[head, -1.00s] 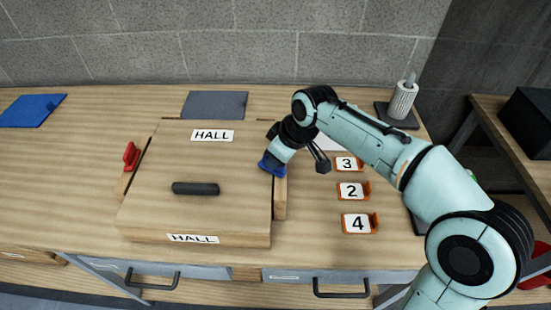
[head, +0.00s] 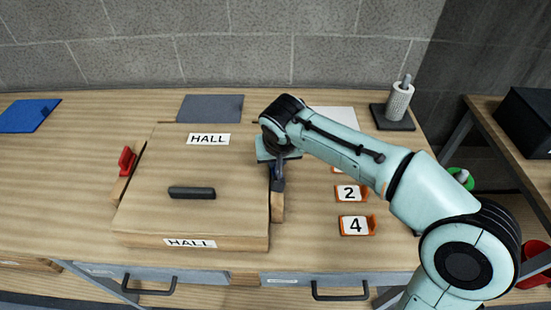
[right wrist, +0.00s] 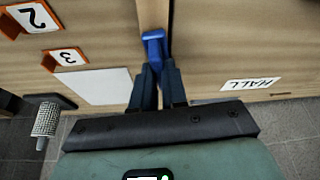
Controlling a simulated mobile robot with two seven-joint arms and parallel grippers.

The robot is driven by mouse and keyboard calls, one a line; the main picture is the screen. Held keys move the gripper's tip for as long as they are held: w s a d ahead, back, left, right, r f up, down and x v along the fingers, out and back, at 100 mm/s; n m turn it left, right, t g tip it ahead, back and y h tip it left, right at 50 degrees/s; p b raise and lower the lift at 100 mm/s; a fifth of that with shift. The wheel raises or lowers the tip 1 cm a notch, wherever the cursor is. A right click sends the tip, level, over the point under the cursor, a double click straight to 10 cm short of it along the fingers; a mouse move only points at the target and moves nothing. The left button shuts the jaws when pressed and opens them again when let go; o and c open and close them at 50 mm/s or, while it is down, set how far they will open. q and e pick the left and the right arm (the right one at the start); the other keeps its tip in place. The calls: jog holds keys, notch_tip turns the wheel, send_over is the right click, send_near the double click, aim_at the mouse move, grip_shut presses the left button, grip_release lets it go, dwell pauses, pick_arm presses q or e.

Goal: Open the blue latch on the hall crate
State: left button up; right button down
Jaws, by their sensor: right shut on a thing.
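The hall crate (head: 150,205) is a closed wooden box with HALL labels and a dark handle (head: 192,193) on its lid. Its blue latch sits on the right side and shows clearly in the right wrist view (right wrist: 154,42). A red latch (head: 127,160) stands on the left side. My right gripper (head: 278,183) reaches down at the crate's right edge. In the right wrist view its fingers (right wrist: 158,72) are shut on the blue latch. In the head view the gripper mostly hides this latch, so its angle is unclear. My left gripper is out of view.
Number tags 2 (head: 350,193) and 4 (head: 356,225) stand right of the crate. A white sheet (right wrist: 95,87) lies behind them. A roll on a stand (head: 399,100) is at the back right.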

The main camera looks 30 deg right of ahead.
jog(key=shift+s+f+m, duration=0.15)
jog(key=shift+f+m, duration=0.15)
jog(key=shift+m, duration=0.2)
jog(key=c, duration=1.2)
grip_release()
jog(key=shift+o, duration=0.2)
jog(key=shift+r, duration=0.1)
jog(key=shift+r, duration=0.1)
jog(key=shift+r, duration=0.25)
jog(key=p+v, duration=0.2)
jog(key=v, duration=1)
jog(key=shift+a+r, duration=0.3)
